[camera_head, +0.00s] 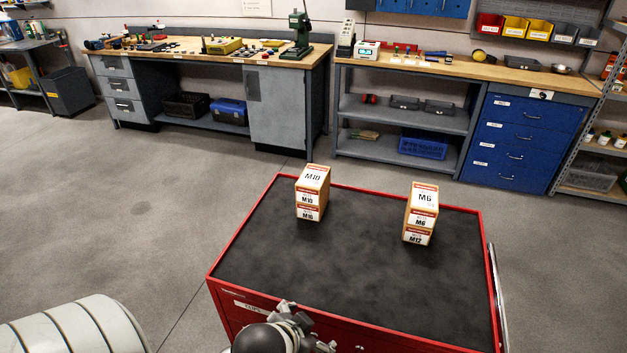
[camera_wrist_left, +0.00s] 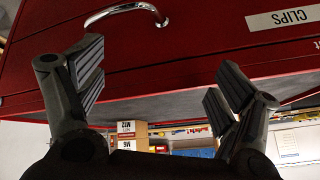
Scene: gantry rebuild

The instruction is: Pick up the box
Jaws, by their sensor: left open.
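Two stacks of small orange-and-white boxes stand on the black top of a red tool cart (camera_head: 350,270). The left stack has an M10 box (camera_head: 313,180) on top of another labelled box (camera_head: 308,212). The right stack has an M6 box (camera_head: 424,200) on an M12 box (camera_head: 417,236). My left gripper (camera_head: 306,326) is at the cart's front edge, short of both stacks, with its fingers apart and empty. In the left wrist view the gripper (camera_wrist_left: 160,82) faces the red drawer front, and the M12 box (camera_wrist_left: 127,127) shows beyond, upside down. My right gripper is not in view.
The cart's drawer front carries a CLIPS label (camera_wrist_left: 281,19) and a metal handle (camera_wrist_left: 127,10) close to my left gripper. The cart top is clear between and in front of the stacks. Workbenches (camera_head: 205,50) and a blue drawer cabinet (camera_head: 522,140) stand behind, across open floor.

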